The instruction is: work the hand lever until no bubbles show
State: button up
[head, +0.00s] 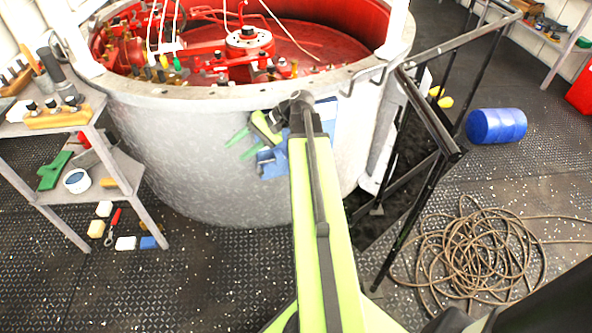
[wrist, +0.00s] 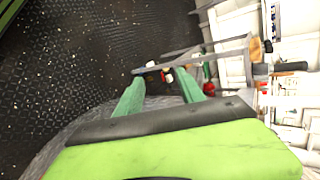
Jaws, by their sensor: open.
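My gripper (head: 233,147) is in front of the curved grey wall of the large round tank (head: 190,170), its green fingers pointing left. In the wrist view my gripper (wrist: 160,76) has its two green fingers apart with nothing held between them. I cannot make out a hand lever for certain in either view. Blue parts (head: 268,163) show beside my gripper against the tank wall; I cannot tell what they belong to. Red machinery (head: 245,40) with valves and fittings sits inside the tank. No bubbles can be seen.
A grey shelf rack (head: 113,178) with tools and a white tub (head: 77,181) stands left of the tank. Black railings (head: 436,135), a blue drum (head: 496,126) and a coiled hose (head: 470,255) are on the right.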

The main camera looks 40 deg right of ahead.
jog(key=s+d+f+m+t+b, duration=0.25)
jog(key=s+d+f+b, duration=0.2)
jog(key=d+b, duration=0.4)
jog(key=s+d+f+m+t+b, duration=0.1)
jog(key=s+d+f+t+b, duration=0.25)
jog(key=d+f+b, duration=0.4)
jog(key=s+d+m+t+b, duration=0.2)
jog(key=s+d+t+b, duration=0.4)
jog(key=s+d+b, duration=0.55)
jog(key=w+d+f+p+x, duration=0.1)
jog(key=p+x, duration=0.3)
jog(key=x, duration=1.4)
jog(key=shift+d, duration=0.25)
jog(key=shift+s+n, duration=0.1)
jog(key=shift+n, duration=0.15)
jog(key=shift+c, duration=0.5)
jog(key=shift+f+g, duration=0.1)
jog(key=shift+g, duration=0.2)
grip_shut()
